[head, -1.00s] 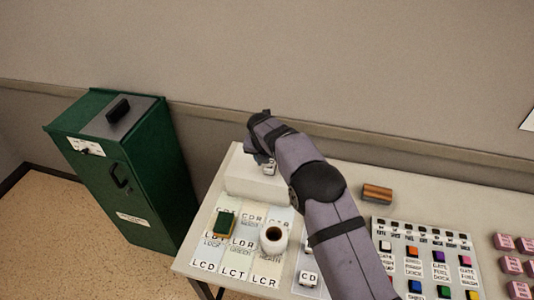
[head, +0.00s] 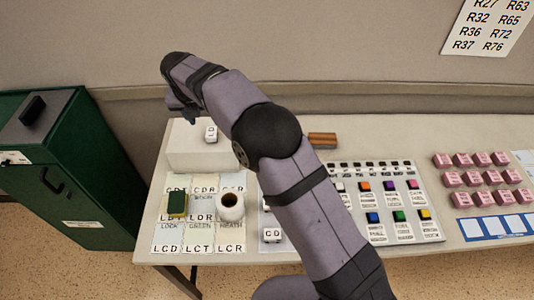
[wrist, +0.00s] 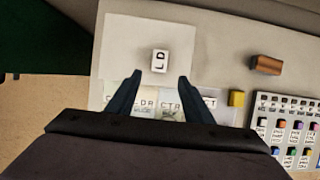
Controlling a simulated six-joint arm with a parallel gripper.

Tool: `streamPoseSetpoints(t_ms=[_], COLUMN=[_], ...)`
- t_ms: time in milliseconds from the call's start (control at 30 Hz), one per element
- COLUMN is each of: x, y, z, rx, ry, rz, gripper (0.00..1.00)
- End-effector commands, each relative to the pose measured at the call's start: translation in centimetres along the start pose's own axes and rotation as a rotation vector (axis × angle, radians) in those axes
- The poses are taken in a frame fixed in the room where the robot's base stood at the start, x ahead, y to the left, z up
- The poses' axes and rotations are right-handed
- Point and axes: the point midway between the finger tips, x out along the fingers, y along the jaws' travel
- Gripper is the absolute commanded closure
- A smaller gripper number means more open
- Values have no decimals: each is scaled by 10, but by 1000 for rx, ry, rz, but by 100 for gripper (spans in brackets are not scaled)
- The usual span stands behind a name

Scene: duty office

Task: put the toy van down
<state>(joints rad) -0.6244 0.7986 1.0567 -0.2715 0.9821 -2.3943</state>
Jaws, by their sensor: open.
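A small white toy van (head: 211,134) marked "LD" stands on top of a white block (head: 190,158) at the table's back left. In the wrist view the van (wrist: 159,60) sits on the block's pale top (wrist: 122,50), just beyond the fingertips. My gripper (wrist: 160,76) is open, with nothing between its fingers. In the head view my gripper (head: 182,108) is above the block, apart from the van, and partly hidden by my wrist. A second white piece (head: 271,234) marked "CD" stands nearer the front, beside my arm.
A wooden block (head: 322,139), a button panel (head: 426,231) and several pink blocks (head: 462,160) lie right. A green cabinet (head: 75,170) stands left.

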Motion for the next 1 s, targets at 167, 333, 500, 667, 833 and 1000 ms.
streamPoseSetpoints(t_ms=[167,333,500,667,833,1000], x=[-3,-9,-21,-34,-48,-59], y=[-22,-77,-150,-212,-266,-298], z=[-2,-16,-51,-102,-171,-239], rx=[136,499,1034,1572,2138,2621], ry=[17,60,105,127,118,79], rz=[-10,-47,-116,-207,-329,-457], gripper=[53,53,53,53,53,53])
